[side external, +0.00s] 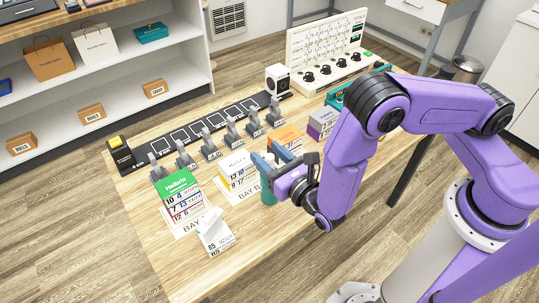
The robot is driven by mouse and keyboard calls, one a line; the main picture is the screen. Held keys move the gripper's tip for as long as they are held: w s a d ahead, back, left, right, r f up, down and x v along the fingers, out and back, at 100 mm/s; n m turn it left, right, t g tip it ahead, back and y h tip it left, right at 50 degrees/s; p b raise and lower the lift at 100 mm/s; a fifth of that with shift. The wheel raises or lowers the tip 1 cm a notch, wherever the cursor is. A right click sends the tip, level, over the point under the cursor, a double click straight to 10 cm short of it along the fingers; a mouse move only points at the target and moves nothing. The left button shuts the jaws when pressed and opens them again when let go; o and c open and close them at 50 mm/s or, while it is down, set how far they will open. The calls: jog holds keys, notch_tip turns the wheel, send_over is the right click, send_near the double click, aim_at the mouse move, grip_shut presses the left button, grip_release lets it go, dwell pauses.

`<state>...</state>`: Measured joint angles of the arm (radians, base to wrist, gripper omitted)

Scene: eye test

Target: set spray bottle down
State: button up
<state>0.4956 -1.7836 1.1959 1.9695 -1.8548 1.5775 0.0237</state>
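A teal bottle with a pale top (268,191), which looks like the spray bottle, is upright at the near side of the wooden table. My gripper (269,160) is at its upper part, with one blue-grey finger on either side of the pale top. The fingers appear closed on the bottle. The gripper and wrist hide part of it. I cannot tell whether its base touches the table.
Stacked white-and-yellow boxes (238,172) stand just left of the bottle. An orange box (286,137) is behind. Grey holders line a black strip (205,131). The table's front left (190,275) is clear.

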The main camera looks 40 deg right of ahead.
jog(key=shift+r, duration=0.15)
jog(key=s, duration=1.2)
jog(key=s+d+r+m+g+h, duration=0.1)
jog(key=d+r+m+g+h, duration=0.35)
jog(key=d+m, duration=0.25)
jog(key=s+d+r+m+g+h, duration=0.1)
jog(key=d+r+m+g+h, duration=0.2)
jog(key=d+m+g+h, duration=0.25)
jog(key=s+d+r+m+g+y, duration=0.4)
jog(key=s+r+m+g+y, duration=0.2)
jog(key=s+m+y, duration=0.3)
jog(key=shift+s+d+m+g+y, duration=0.35)
jog(key=shift+m+g+y, duration=0.35)
jog(key=shift+m+g, duration=0.25)
